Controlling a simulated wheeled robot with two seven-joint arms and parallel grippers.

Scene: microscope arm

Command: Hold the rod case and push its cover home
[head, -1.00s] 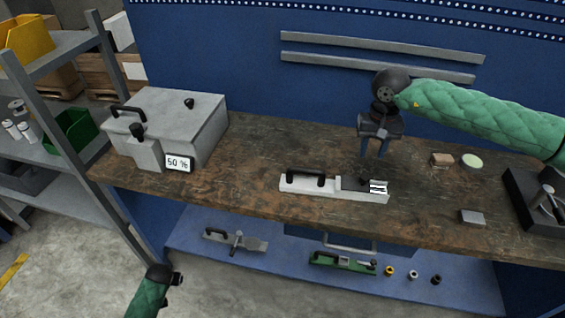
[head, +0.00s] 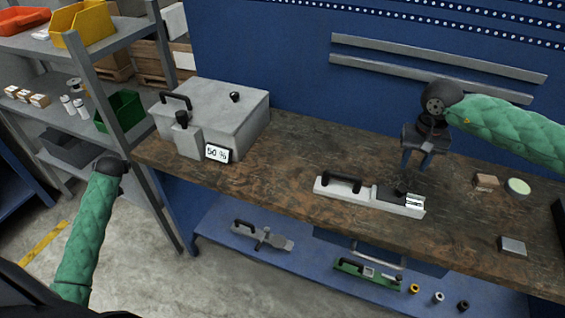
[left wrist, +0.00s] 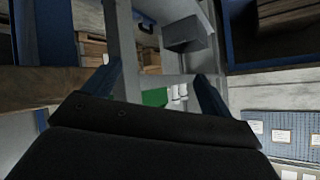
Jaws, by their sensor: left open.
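The rod case (head: 327,190) is a long pale body with a black arched handle, lying on the wooden bench in the head view. At its right end is a dark grey part with a small black knob (head: 392,195), which looks like the cover. Beside it is a black-and-white striped patch. I cannot tell how far the cover is in. My right gripper (head: 416,166) hangs above that end, fingers down, apart and empty. My left gripper (head: 112,166) is off the bench's left end, near the shelves. Its fingers are spread and empty in the left wrist view (left wrist: 157,72).
A grey box (head: 240,112) with a 50 % display stands on the bench's left end (head: 290,140). A wooden block (head: 486,181), a round pale dish (head: 517,186) and a small grey block (head: 512,245) lie to the right. A lower blue shelf holds several parts. Metal shelving stands at left.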

